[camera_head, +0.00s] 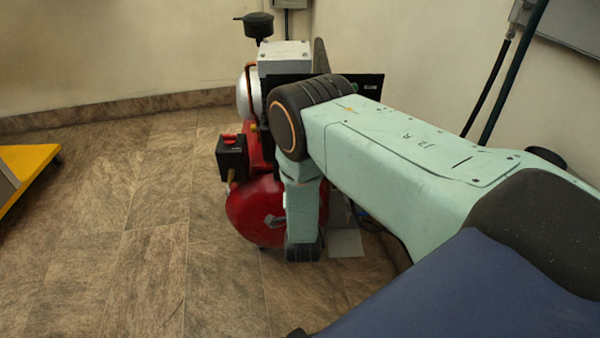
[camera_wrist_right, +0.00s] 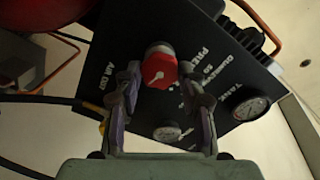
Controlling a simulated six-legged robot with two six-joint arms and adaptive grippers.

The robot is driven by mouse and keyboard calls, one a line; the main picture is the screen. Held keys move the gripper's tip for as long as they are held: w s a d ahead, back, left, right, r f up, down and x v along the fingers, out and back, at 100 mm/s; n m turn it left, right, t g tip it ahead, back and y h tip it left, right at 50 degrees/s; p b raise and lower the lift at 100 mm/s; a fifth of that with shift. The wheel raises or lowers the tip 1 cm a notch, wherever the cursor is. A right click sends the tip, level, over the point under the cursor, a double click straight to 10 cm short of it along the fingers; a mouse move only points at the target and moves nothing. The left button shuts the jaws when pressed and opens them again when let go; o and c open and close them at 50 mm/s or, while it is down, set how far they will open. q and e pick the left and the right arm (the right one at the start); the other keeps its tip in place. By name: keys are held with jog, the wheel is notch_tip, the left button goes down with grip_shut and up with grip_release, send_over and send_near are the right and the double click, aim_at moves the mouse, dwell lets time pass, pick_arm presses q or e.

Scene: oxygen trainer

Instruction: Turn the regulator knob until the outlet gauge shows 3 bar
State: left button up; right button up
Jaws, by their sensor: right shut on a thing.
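In the right wrist view, the red regulator knob (camera_wrist_right: 159,70) with a white pointer mark sits on a black panel (camera_wrist_right: 207,60). My right gripper (camera_wrist_right: 160,78) has a finger on each side of the knob and is shut on it. A small round gauge (camera_wrist_right: 167,132) shows on the panel between the fingers; its reading is too small to tell. A larger gauge (camera_wrist_right: 251,108) sits beside the word TANK. In the head view, my right arm covers the panel front, and the knob and gripper are hidden. My left gripper is not in view.
The red compressor tank (camera_head: 252,208) stands on the tiled floor (camera_head: 130,240), with a black switch box (camera_head: 232,157) at its left. A yellow-edged platform (camera_head: 28,165) is at far left. Dark hoses (camera_head: 497,85) hang at right. The floor left of the compressor is clear.

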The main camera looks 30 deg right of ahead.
dwell(0.4)
jog(key=o, duration=1.2)
jog(key=v, duration=1.2)
jog(key=shift+s+d, duration=0.1)
